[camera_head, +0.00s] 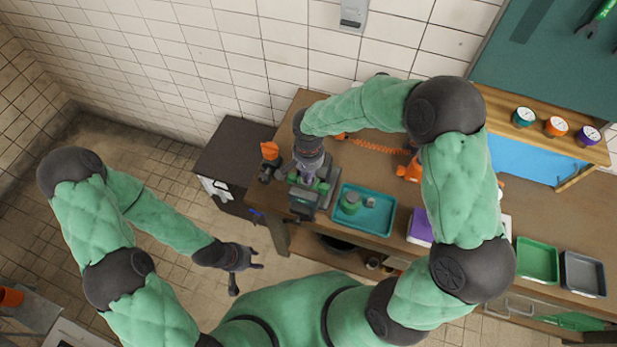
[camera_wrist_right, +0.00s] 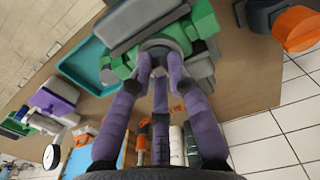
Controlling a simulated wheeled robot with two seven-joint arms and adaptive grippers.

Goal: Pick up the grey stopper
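My right gripper (camera_head: 309,170) points down over a green and grey fixture (camera_head: 306,203) on the workbench. In the right wrist view its three purple fingers (camera_wrist_right: 160,72) converge at a round grey part (camera_wrist_right: 161,46) on the green fixture. This part may be the grey stopper; the fingertips partly hide it, and I cannot tell if they grip it. My left gripper (camera_head: 252,268) hangs over the floor, away from the bench, fingers spread and empty.
An orange-topped item (camera_head: 270,152) stands left of the fixture. Right of the tray is a purple object (camera_head: 420,227); farther right are a green tray (camera_head: 537,262) and a grey tray (camera_head: 583,274). Gauges (camera_head: 556,126) line a shelf behind. My right arm hides part of the bench.

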